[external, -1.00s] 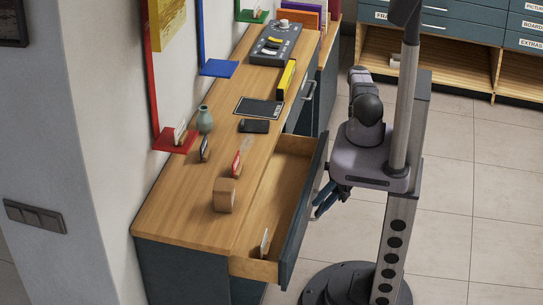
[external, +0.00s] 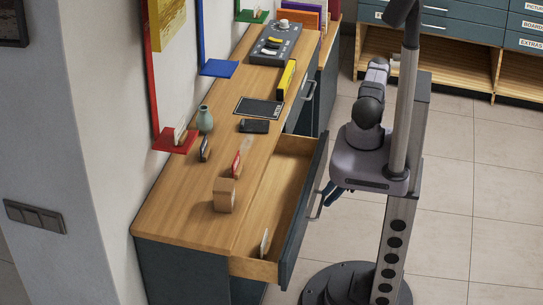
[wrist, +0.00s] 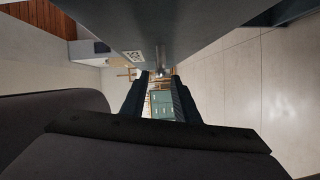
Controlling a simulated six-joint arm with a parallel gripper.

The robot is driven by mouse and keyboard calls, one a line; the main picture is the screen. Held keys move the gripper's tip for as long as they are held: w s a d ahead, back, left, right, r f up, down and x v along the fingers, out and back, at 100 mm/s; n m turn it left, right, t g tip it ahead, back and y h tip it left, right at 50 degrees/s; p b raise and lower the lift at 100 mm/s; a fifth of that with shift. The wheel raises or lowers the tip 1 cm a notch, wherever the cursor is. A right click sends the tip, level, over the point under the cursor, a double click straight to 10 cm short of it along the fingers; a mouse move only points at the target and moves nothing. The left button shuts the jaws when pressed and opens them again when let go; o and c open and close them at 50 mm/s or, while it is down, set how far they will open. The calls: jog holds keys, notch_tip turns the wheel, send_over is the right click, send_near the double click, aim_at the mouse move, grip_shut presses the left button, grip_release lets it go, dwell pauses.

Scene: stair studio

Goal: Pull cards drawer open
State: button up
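A dark blue-grey drawer (external: 305,212) with a wooden inside stands pulled well out of the wooden-topped cabinet in the external view. A small pale card-like item (external: 264,243) stands in its near end. A metal bar handle (external: 317,206) runs along its front. My gripper (external: 333,194) is just right of the drawer front, close to the handle. In the wrist view my gripper (wrist: 160,93) shows two dark fingers with a clear gap between them. The handle end (wrist: 159,70) shows near the fingertips; I cannot tell whether they touch. The label (wrist: 132,56) is unreadable.
The cabinet top (external: 180,205) carries a wooden block (external: 224,196), a vase (external: 205,119), a dark phone-like item (external: 254,126) and a control panel (external: 277,43). Wall shelves stand along the left.

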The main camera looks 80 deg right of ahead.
jog(key=shift+v, duration=0.75)
